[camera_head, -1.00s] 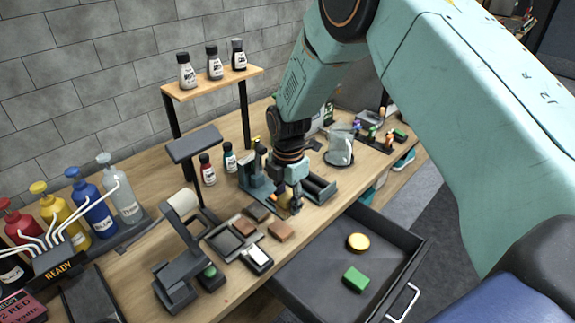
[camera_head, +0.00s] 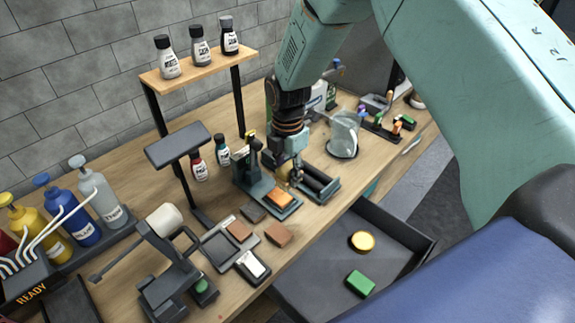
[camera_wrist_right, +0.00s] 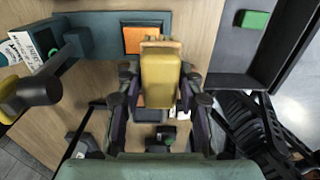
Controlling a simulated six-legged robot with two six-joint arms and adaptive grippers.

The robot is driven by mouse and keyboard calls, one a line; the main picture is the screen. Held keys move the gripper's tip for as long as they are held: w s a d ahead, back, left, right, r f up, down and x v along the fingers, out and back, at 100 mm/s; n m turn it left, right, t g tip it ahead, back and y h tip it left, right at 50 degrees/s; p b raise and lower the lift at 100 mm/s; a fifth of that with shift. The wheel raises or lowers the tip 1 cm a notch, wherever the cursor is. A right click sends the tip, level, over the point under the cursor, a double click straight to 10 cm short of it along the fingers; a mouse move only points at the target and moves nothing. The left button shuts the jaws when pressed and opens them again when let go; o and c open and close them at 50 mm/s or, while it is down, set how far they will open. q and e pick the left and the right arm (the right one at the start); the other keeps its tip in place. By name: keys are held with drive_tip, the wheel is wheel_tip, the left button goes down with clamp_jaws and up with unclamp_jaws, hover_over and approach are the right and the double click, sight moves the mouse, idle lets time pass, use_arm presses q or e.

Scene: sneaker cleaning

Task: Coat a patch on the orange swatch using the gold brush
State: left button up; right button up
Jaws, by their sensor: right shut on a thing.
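The orange swatch (camera_head: 279,198) lies flat on a dark teal holder (camera_head: 252,178) on the bench. It also shows in the right wrist view (camera_wrist_right: 133,40), just beyond the brush tip. My right gripper (camera_head: 292,176) is beside the swatch, on its upper right in the head view. It is shut on the gold brush (camera_wrist_right: 161,80), whose wide gold body and pale tip stand between the fingers. In the head view the brush is small and mostly hidden by the gripper. Whether the tip touches anything cannot be told. My left gripper is not in view.
A dark tray (camera_head: 322,184) stands right of my right gripper. Brown blocks (camera_head: 278,234) and a roll stand (camera_head: 165,284) are at the near left. An open drawer (camera_head: 310,290) holds a gold tin (camera_head: 362,241) and a green block (camera_head: 360,283). A bottle shelf (camera_head: 192,74) stands behind.

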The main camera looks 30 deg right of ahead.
drive_tip(key=shift+s+a+f, duration=0.1)
drive_tip(key=shift+s+a, duration=0.05)
drive_tip(key=shift+a, duration=0.15)
drive_tip(key=shift+s+f+b, duration=0.1)
drive_tip(key=shift+f+b, duration=0.1)
drive_tip(key=shift+b, duration=0.2)
drive_tip(key=shift+d+f+b, duration=0.1)
drive_tip(key=shift+f+b, duration=0.2)
drive_tip(key=shift+f, duration=0.05)
wheel_tip(320, 180, down, 4)
drive_tip(key=b, duration=0.3)
drive_tip(key=shift+r, duration=0.25)
drive_tip(key=shift+f+b, duration=0.5)
drive_tip(key=shift+d, duration=0.1)
drive_tip(key=shift+f, duration=0.3)
